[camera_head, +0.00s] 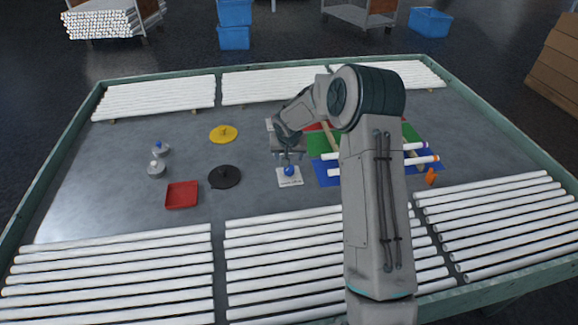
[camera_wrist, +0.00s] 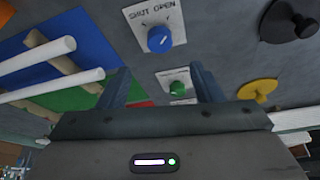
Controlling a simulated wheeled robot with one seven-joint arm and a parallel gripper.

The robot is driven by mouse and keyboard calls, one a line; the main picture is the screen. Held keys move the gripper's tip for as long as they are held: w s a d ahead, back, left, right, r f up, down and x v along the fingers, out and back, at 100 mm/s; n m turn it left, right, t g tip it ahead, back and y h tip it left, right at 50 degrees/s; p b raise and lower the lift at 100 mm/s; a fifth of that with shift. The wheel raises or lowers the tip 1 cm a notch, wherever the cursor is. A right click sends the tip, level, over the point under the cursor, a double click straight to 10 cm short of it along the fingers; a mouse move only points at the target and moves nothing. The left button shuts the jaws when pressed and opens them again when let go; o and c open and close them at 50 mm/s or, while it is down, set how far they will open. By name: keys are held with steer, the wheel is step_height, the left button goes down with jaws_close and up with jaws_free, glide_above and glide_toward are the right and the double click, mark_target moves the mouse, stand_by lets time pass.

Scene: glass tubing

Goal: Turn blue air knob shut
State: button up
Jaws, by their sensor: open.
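The blue air knob (camera_head: 289,170) sits on a white plate (camera_head: 290,182) on the grey table. In the wrist view the blue knob (camera_wrist: 160,39) lies beyond the fingertips, under the printed words SHUT and OPEN. A pale mark on the knob slants up to the right, toward the OPEN side. My gripper (camera_head: 289,155) is above and just behind the knob in the head view. In the wrist view my gripper (camera_wrist: 161,78) shows its two fingers spread wide, with nothing between them touching. The fingers are apart from the knob.
A green knob (camera_wrist: 177,87) on its own white plate is near the blue one. A black disc (camera_head: 224,177), a yellow disc (camera_head: 223,133) and a red tray (camera_head: 181,195) lie to the left. White tubes on a blue mat (camera_wrist: 62,36) lie on the other side.

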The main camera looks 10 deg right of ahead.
mark_target(289, 169)
steer(key=p+x, duration=0.2)
steer(key=x, duration=0.8)
steer(key=c, duration=1)
